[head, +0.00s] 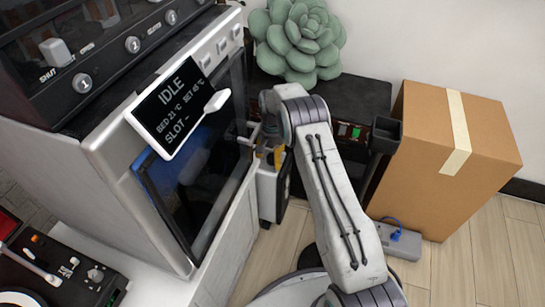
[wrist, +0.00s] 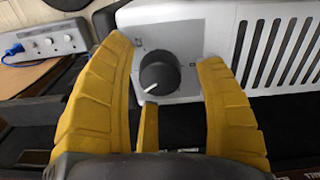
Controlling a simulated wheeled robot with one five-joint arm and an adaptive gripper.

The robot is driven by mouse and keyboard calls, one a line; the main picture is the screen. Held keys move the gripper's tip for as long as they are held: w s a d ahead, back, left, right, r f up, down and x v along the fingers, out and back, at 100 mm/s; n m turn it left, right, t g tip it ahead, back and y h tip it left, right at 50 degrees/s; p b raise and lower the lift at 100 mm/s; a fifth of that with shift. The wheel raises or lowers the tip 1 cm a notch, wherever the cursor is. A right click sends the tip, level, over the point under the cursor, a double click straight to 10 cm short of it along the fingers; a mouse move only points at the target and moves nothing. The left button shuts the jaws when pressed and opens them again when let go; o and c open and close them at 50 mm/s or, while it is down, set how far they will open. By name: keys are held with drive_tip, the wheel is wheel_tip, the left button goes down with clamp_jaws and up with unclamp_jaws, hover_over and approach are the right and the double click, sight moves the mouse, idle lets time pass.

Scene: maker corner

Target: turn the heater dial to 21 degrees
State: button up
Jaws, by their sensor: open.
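The heater dial (wrist: 160,73) is a round black knob on the white heater front (wrist: 194,40) in the wrist view. My gripper (wrist: 166,56) is open, with one yellow finger to the left of the dial and one to the right. I see gaps between both fingers and the dial, and no contact. In the head view my gripper (head: 268,152) is small and partly hidden by my arm, beside a white box (head: 267,188) that seems to be the heater. The dial is not visible there.
A machine with a tilted screen (head: 178,106) reading IDLE stands close on the left. A cardboard box (head: 435,180) stands on the right. A grey box with a blue plug (head: 400,243) lies on the floor. A green succulent (head: 298,40) is behind.

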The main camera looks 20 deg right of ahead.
sight(272, 156)
wheel_tip(272, 156, up, 12)
drive_tip(key=shift+f, duration=0.25)
idle(0.3)
drive_tip(key=shift+o, duration=0.2)
drive_tip(key=f, duration=0.1)
drive_tip(key=s+f, duration=0.1)
drive_tip(key=f, duration=0.1)
drive_tip(key=shift+s+f+g, duration=0.15)
drive_tip(key=shift+f+g, duration=0.1)
drive_tip(key=shift+g, duration=0.15)
drive_tip(key=shift+c, duration=0.2)
drive_tip(key=n, duration=0.4)
drive_tip(key=shift+f, duration=0.4)
drive_tip(key=n, duration=0.5)
drive_tip(key=shift+w+f, duration=0.15)
drive_tip(key=shift+w, duration=0.15)
drive_tip(key=n, duration=0.4)
drive_tip(key=shift+w+n+t, duration=0.2)
drive_tip(key=shift+n+t, duration=0.1)
drive_tip(key=n, duration=0.4)
drive_tip(key=shift+w+f, duration=0.1)
drive_tip(key=shift+w, duration=0.05)
drive_tip(key=shift+f+b, duration=1.55)
drive_tip(key=shift+f, duration=2.05)
